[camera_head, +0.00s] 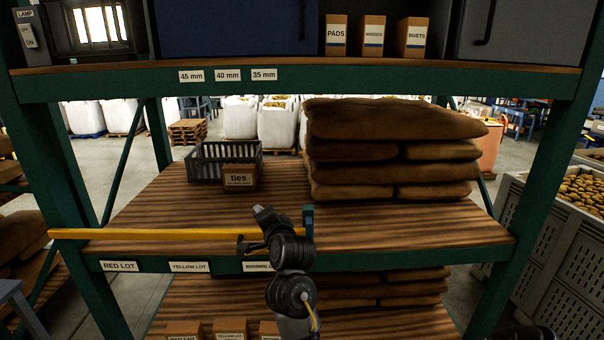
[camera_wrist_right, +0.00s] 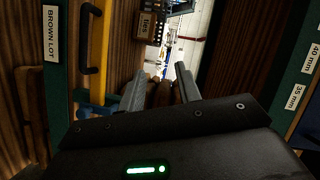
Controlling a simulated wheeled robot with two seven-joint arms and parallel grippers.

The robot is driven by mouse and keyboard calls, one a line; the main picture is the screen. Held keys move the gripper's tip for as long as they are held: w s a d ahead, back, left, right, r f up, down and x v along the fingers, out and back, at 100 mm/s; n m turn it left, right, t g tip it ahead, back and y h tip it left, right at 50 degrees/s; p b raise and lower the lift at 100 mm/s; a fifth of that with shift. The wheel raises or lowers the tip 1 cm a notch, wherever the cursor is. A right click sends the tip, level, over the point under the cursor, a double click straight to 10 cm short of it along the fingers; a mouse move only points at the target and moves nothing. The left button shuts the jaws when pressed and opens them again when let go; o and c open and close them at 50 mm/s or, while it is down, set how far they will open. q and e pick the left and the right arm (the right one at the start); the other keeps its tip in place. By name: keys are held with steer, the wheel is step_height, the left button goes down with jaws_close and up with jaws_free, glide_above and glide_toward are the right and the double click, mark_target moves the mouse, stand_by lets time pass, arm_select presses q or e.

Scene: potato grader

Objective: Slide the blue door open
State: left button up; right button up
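My right gripper (camera_head: 264,212) is low in front of the middle shelf's edge, well below the door. In the right wrist view its two fingers (camera_wrist_right: 159,90) stand apart with nothing gripped between them. A yellow rod (camera_head: 150,234) runs along the middle shelf's front edge, partly behind my right arm. It has a black handle (camera_wrist_right: 90,40) and a blue end piece (camera_head: 308,222). My left gripper is not in view.
On the upper shelf, boxes including PADS (camera_head: 337,35) and RIVETS (camera_head: 412,37) stand right of the door, then a dark cabinet (camera_head: 510,32). Left is a lamp switch (camera_head: 30,36). Sacks (camera_head: 390,150), a crate (camera_head: 205,170) and a ties box (camera_head: 239,178) occupy the middle shelf.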

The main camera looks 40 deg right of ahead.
steer(key=w+d+r+m+t+h, duration=0.1)
steer(key=w+r+m, duration=0.15)
steer(key=r, duration=0.35)
steer(key=w+d+r+m+h, duration=0.1)
steer(key=d+r+m, duration=0.15)
steer(key=r, duration=0.25)
steer(key=w+d+r+m+t+h, duration=0.1)
steer(key=r+m+h, duration=0.15)
steer(key=r, duration=0.35)
steer(key=s+d+r+m+h, duration=0.1)
steer(key=d+r+m+h, duration=0.15)
steer(key=r+m, duration=0.55)
steer(key=s+d+r+m+h, duration=0.1)
steer(key=r+m+h, duration=0.3)
steer(key=r, duration=0.7)
steer(key=m+g+h+p, duration=0.2)
steer(key=m+g+p, duration=0.1)
steer(key=m+p, duration=0.5)
glide_toward(302, 2)
steer(key=shift+m, duration=0.65)
steer(key=b+x, duration=0.1)
steer(key=x, duration=0.8)
steer(key=shift+w+d+r, duration=0.15)
steer(key=shift+d+r, duration=0.05)
steer(key=shift+r, duration=0.05)
steer(key=shift+w+d, duration=0.35)
steer(key=shift+w, duration=0.05)
steer(key=shift+c, duration=0.4)
jaws_close()
